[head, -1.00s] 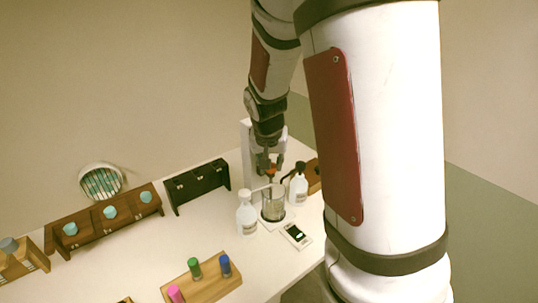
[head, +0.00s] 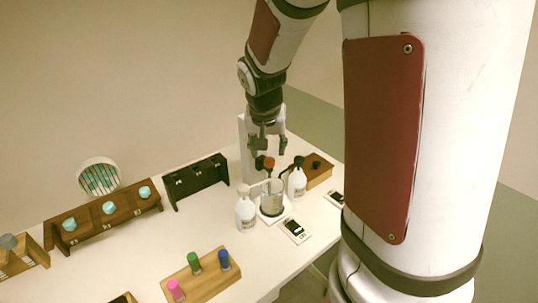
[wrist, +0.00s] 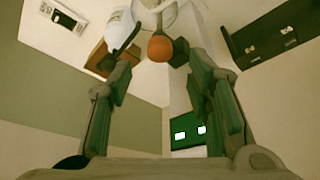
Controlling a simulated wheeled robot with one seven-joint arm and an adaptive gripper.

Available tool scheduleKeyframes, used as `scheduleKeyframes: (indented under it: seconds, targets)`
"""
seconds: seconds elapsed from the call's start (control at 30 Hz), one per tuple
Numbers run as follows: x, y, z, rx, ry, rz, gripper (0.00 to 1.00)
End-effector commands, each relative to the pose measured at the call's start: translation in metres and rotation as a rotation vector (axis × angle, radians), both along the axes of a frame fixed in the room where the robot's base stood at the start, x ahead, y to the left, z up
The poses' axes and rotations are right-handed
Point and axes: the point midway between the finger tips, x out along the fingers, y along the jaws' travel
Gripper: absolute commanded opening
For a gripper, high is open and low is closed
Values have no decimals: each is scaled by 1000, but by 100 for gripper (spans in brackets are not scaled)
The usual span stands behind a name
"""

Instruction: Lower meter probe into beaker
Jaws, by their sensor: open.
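A glass beaker (head: 272,205) stands on a small white base between two white bottles. The orange-topped probe (head: 269,163) shows directly above the beaker, and its thin stem runs down toward it. How deep the stem reaches cannot be told. My gripper (head: 266,147) is open and empty, pointing down, just above the orange top. In the wrist view the orange top (wrist: 160,48) lies between the spread fingers and touches neither. The beaker's rim (wrist: 153,14) shows past it, at the top edge.
White bottles (head: 246,214) and (head: 297,184) flank the beaker closely. A white column (head: 246,150) stands behind. A meter with a display (head: 295,229) lies in front. A wooden box (head: 320,172) is at the right. Racks (head: 197,181) line the back; a vial block (head: 208,281) stands in front.

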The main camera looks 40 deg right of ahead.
Motion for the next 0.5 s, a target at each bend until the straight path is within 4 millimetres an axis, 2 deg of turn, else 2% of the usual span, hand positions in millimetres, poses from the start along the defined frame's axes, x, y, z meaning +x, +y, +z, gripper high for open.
scheduleKeyframes:
  seconds: [0.03,0.2,0.33,0.5]
  targets:
    - [-2,4,11,0,-6,3,46]
    - [-11,11,40,0,-4,1,46]
    - [-16,15,54,0,-1,1,46]
    - [-19,17,62,0,0,0,46]
